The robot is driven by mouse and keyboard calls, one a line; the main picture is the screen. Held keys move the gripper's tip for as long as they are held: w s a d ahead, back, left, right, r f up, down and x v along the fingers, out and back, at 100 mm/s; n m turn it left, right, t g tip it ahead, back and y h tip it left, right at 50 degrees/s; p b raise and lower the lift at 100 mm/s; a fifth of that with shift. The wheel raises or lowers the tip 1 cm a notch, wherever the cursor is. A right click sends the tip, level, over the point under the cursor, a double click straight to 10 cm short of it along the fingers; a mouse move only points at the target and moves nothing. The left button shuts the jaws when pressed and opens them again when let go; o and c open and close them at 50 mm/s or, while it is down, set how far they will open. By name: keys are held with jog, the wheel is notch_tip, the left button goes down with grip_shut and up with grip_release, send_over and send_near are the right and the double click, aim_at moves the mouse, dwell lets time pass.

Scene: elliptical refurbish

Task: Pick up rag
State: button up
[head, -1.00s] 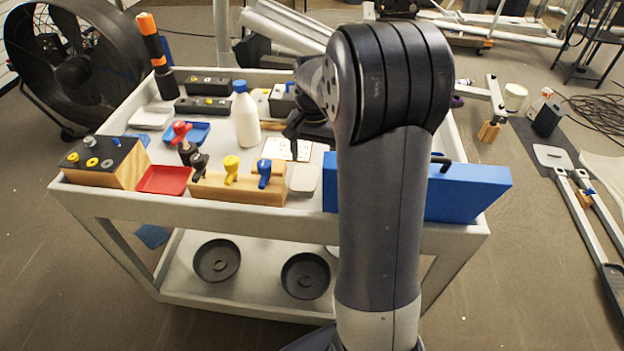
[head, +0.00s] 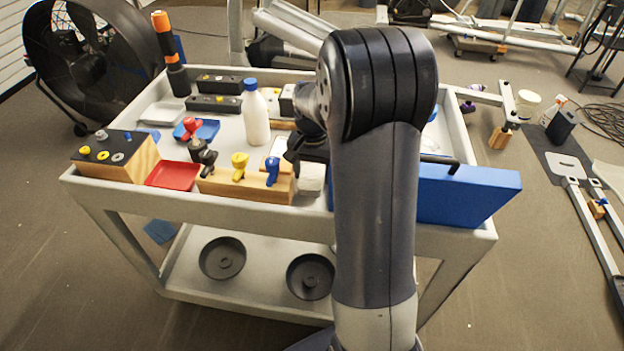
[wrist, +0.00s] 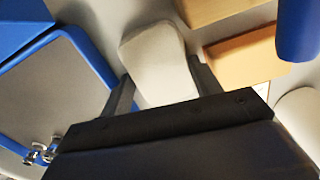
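A pale, soft-edged flat piece that looks like the rag (wrist: 153,42) lies on the cart top, right of the wooden valve block. In the head view the rag (head: 312,178) shows only in part, beside my arm. My gripper (wrist: 160,68) is over it with its fingers apart, one on each side of the rag. The near end of the rag runs between the fingers towards the palm. I cannot tell whether the fingers touch it. In the head view my arm hides most of my gripper.
The wooden valve block (head: 245,187) is close on the left. A blue case (head: 468,192) stands close on the right. A white bottle (head: 255,115) stands behind the block. A red tray (head: 173,176) and blue tray (head: 205,130) lie further left. The cart's rim (head: 130,192) is at the front.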

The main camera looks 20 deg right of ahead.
aim_at(317, 176)
jog(key=c, duration=0.4)
jog(key=shift+r, duration=0.1)
jog(key=shift+s+d+r, duration=0.15)
jog(key=shift+d+r, duration=0.05)
jog(key=shift+r, duration=0.25)
jog(key=r, duration=0.6)
jog(key=shift+s+d+r+p, duration=0.1)
jog(key=shift+s+d+p, duration=0.05)
jog(key=shift+d+p, duration=0.2)
jog(key=s+d, duration=0.3)
jog(key=d, duration=0.2)
jog(key=s+d, duration=0.4)
jog(key=d, duration=0.1)
jog(key=s+d, duration=0.3)
jog(key=d, duration=0.2)
jog(key=shift+s+d, duration=0.3)
